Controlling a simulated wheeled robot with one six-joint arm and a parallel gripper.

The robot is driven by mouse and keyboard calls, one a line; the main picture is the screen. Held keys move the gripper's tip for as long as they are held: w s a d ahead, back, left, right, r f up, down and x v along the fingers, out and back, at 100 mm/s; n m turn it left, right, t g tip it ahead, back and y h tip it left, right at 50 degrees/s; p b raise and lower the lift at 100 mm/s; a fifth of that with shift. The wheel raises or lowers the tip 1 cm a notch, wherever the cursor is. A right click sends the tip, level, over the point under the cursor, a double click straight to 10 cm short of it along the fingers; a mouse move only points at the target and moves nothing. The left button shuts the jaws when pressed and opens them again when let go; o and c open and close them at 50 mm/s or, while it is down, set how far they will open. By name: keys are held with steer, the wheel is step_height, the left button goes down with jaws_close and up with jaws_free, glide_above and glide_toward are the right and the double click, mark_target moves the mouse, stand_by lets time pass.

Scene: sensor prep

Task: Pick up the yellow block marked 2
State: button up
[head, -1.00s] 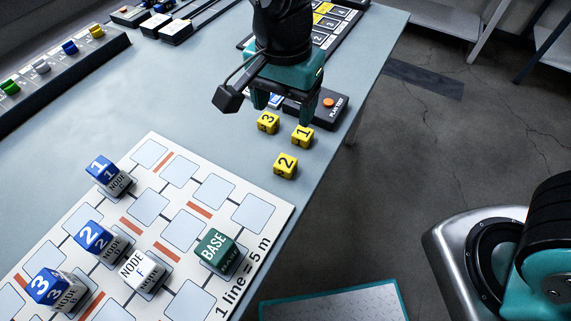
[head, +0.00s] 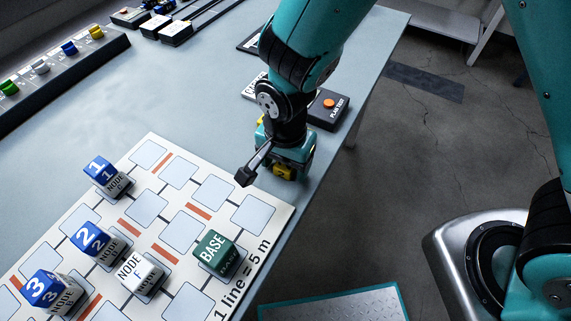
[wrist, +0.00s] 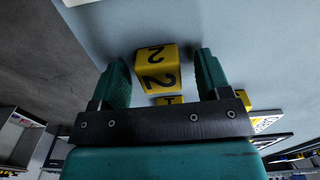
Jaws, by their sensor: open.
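The yellow block marked 2 (wrist: 157,70) sits on the table between the two fingers of my gripper (wrist: 161,72) in the wrist view. The fingers are open, with a gap on each side of the block. In the head view my gripper (head: 283,174) is low over the table near its right edge, and only a small part of the yellow block marked 2 (head: 285,172) shows beneath it. Two other yellow blocks are partly visible behind the gripper bar in the wrist view, one (wrist: 243,98) at the right. In the head view my arm mostly hides them.
The white grid board (head: 283,212) with blue, white and green blocks lies just left of my gripper. A black box with an orange button (head: 328,112) stands behind it. The table's right edge is close by. A rack with colored knobs (head: 62,62) is far left.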

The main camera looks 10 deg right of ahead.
steer(key=c, duration=1)
